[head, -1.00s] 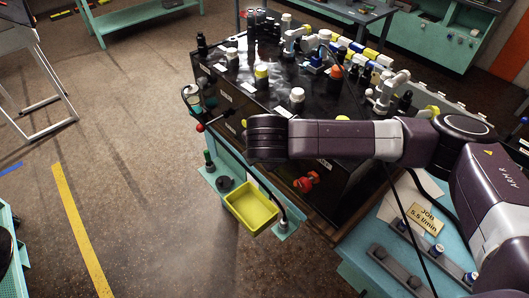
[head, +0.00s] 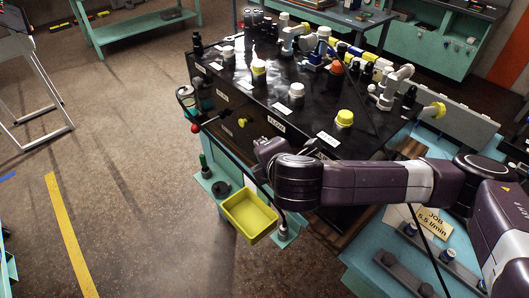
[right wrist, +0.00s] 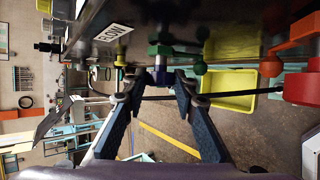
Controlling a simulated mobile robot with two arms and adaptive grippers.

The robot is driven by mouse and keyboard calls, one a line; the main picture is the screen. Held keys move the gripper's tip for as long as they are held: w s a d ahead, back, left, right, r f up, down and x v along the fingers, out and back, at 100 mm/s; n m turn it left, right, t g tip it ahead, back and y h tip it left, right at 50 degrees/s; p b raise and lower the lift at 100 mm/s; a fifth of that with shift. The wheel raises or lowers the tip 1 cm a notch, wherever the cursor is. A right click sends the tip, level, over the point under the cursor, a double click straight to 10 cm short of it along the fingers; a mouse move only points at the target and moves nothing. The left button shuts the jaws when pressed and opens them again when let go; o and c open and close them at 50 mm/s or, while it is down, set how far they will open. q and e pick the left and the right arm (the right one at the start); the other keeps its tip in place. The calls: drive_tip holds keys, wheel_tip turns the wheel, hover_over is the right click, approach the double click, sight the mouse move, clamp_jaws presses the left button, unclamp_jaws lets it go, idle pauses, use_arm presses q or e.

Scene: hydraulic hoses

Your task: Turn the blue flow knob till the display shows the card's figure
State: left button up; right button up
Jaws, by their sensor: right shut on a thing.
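My right gripper (right wrist: 159,84) comes up from the bottom of the right wrist view, its two fingers closed in around the small blue flow knob (right wrist: 160,74). In the head view my right gripper (head: 266,152) is at the front face of the black hydraulic unit, and it hides the knob there. A FLOW label (right wrist: 113,32) is beside the knob in the right wrist view. The job card (head: 432,219) on the right reads 5.5 l/min. I cannot make out a display reading in either view. My left gripper is not in view.
A yellow tray (head: 250,235) sits low in front of the unit. Open floor is at the left.

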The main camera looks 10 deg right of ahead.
drive_tip(key=o, duration=1.2)
drive_tip(key=shift+c, duration=0.2)
drive_tip(key=a+v, duration=0.1)
drive_tip(key=v, duration=0.6)
drive_tip(key=shift+s+d, duration=0.25)
drive_tip(key=shift+d, duration=0.25)
